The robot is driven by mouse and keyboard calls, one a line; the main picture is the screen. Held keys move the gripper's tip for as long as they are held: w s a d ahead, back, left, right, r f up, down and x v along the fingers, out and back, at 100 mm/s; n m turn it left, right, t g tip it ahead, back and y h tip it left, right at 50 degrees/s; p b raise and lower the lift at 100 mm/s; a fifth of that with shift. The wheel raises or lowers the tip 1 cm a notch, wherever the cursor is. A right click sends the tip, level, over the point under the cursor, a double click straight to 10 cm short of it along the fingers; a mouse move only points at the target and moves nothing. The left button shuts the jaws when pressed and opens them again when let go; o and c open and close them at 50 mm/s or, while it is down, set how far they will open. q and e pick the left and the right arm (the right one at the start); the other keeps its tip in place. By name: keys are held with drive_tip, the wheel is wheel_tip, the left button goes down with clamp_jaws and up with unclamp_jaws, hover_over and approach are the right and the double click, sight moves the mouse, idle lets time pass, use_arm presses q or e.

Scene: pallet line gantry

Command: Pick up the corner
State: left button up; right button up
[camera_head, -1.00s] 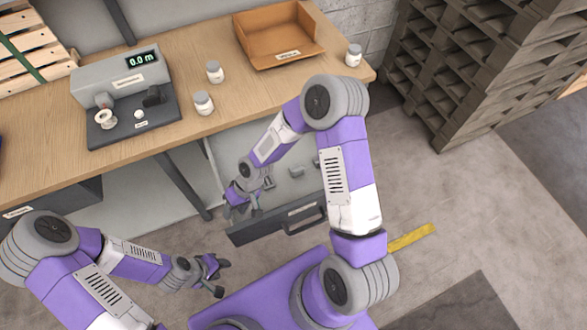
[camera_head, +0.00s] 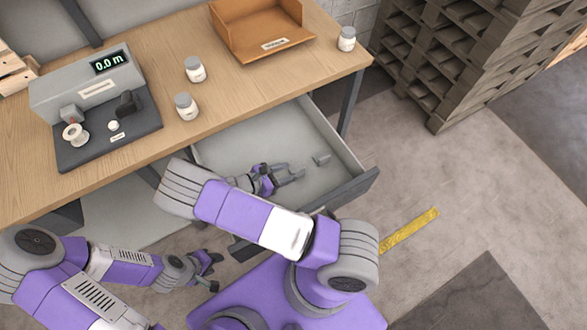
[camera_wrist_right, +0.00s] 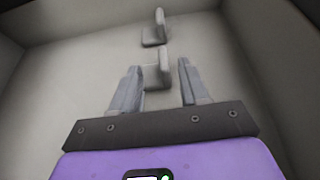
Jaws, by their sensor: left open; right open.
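Two small grey L-shaped corner pieces lie in the open drawer (camera_head: 225,152). In the right wrist view the nearer corner (camera_wrist_right: 158,72) lies between the fingers of my right gripper, and the farther corner (camera_wrist_right: 153,34) stands beyond the fingertips. The farther corner also shows in the head view (camera_head: 321,159). My right gripper (camera_head: 298,172) is open inside the drawer, with its fingers on either side of the nearer corner; I cannot tell whether they touch it. My left gripper (camera_head: 216,272) is open and empty, low in front of the bench.
The wooden bench top (camera_head: 250,92) carries an orange tray (camera_head: 262,55), white jars (camera_head: 187,107) and a grey device (camera_head: 90,85) reading 0.0 m. The drawer's walls surround my right gripper. Stacked pallets (camera_head: 440,60) stand at right.

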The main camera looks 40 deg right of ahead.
sight(298, 171)
drive_tip(key=shift+s+d+f, duration=0.15)
drive_tip(key=shift+d+f, duration=0.15)
drive_tip(key=shift+f, duration=0.05)
drive_tip(key=b+x, duration=0.2)
drive_tip(key=x, duration=0.5)
drive_tip(key=shift+s, duration=0.1)
drive_tip(key=shift+c, duration=0.2)
clamp_jaws()
